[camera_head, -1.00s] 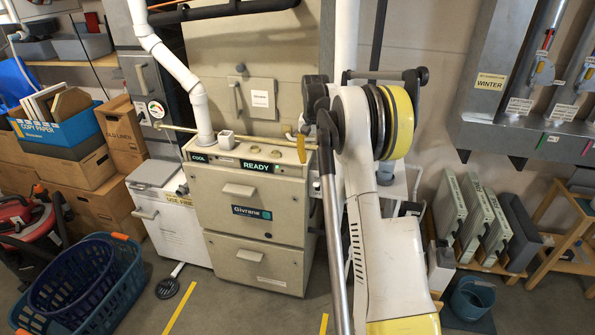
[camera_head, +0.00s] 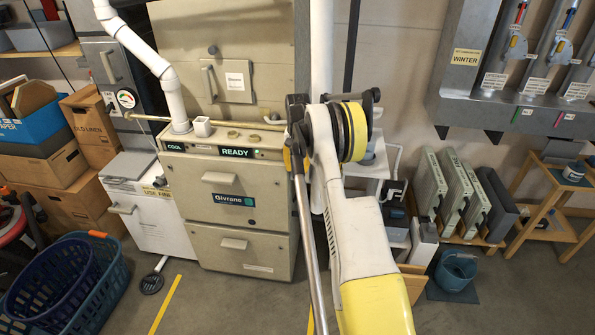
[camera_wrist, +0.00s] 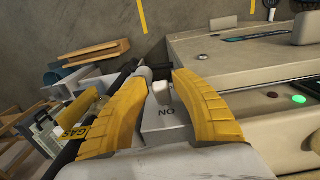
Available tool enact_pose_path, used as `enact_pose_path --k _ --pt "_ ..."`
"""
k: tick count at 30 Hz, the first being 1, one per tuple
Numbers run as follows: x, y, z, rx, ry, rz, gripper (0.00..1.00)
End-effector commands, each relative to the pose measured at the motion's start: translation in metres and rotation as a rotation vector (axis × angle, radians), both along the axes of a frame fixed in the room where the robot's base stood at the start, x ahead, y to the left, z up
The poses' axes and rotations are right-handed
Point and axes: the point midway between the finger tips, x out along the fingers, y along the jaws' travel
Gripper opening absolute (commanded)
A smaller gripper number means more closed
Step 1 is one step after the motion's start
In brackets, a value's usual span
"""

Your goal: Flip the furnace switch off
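The beige furnace (camera_head: 235,180) stands left of centre in the head view, its display reading READY. In the wrist view, a light box (camera_wrist: 168,118) bears dark letters that read as NO in this picture, with a small pale lever-like piece (camera_wrist: 161,92) on it. This looks like the switch, seen turned around. My gripper (camera_wrist: 160,78) is open, with one yellow finger on each side of this piece. I cannot tell whether either finger touches it. In the head view my arm hides the switch and most of the gripper; a yellow bit shows at the furnace's right edge.
A green light (camera_wrist: 299,99) glows on the furnace panel. A white pipe (camera_head: 172,92) rises from the furnace top. Blue baskets (camera_head: 70,285) stand at the left. Right of my arm are grey-green panels (camera_head: 455,190) and a blue bucket (camera_head: 455,270).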

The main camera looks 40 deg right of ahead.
Motion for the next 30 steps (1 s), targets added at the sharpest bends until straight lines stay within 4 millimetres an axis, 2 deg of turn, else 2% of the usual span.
enact_pose_path --k 9,12,23,30 --pt "0.0001 0.0001 -0.0024 0.000 0.000 0.000 0.30" --pt "0.0001 0.0001 -0.0023 0.000 0.000 0.000 0.00" --pt "-0.0008 0.0012 -0.0040 -0.020 -0.017 0.001 0.00" --pt "-0.0029 0.0045 -0.0109 -0.111 -0.096 0.002 0.00"
